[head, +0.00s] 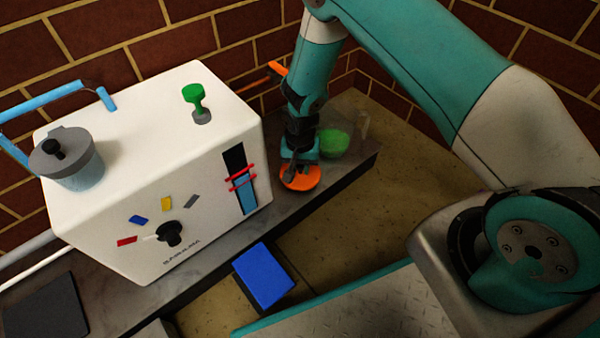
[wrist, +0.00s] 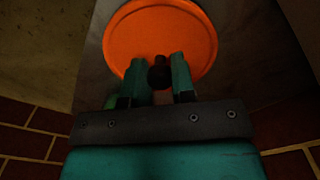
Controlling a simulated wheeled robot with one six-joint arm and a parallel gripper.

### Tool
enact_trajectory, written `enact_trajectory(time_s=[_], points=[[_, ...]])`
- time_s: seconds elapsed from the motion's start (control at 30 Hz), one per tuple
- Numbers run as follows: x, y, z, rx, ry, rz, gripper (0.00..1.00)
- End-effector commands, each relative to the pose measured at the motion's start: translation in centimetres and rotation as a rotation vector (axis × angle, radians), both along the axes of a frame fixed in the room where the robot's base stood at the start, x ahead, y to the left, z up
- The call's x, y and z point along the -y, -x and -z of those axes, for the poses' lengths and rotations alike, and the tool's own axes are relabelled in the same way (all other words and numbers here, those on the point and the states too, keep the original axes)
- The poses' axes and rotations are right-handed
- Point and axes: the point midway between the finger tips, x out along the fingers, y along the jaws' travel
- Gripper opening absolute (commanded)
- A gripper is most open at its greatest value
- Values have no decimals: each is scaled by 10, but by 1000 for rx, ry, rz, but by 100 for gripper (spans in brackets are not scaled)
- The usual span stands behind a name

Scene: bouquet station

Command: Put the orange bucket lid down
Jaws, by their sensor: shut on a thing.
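The orange bucket lid (head: 301,179) is a round disc close to the grey counter top, just right of the white machine. In the wrist view the orange lid (wrist: 160,35) fills the upper middle, with a dark round knob (wrist: 159,78) at its near side. My gripper (head: 300,168) is above the lid, and in the wrist view its fingers (wrist: 160,72) are shut on the dark knob. I cannot tell whether the lid touches the counter.
The white machine (head: 150,180) with a dial stands left of the lid. A clear container with green contents (head: 334,142) stands behind and right of it. The counter's front edge (head: 330,195) is close by. A blue pad (head: 263,275) is in front.

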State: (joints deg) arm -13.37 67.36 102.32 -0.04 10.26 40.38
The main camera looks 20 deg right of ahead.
Motion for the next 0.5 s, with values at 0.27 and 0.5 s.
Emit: enact_trajectory(time_s=[0.27, 0.5], points=[[0, 0, 15, 0, 0, 0, 1], [0, 0, 18, 0, 0, 0, 33]])
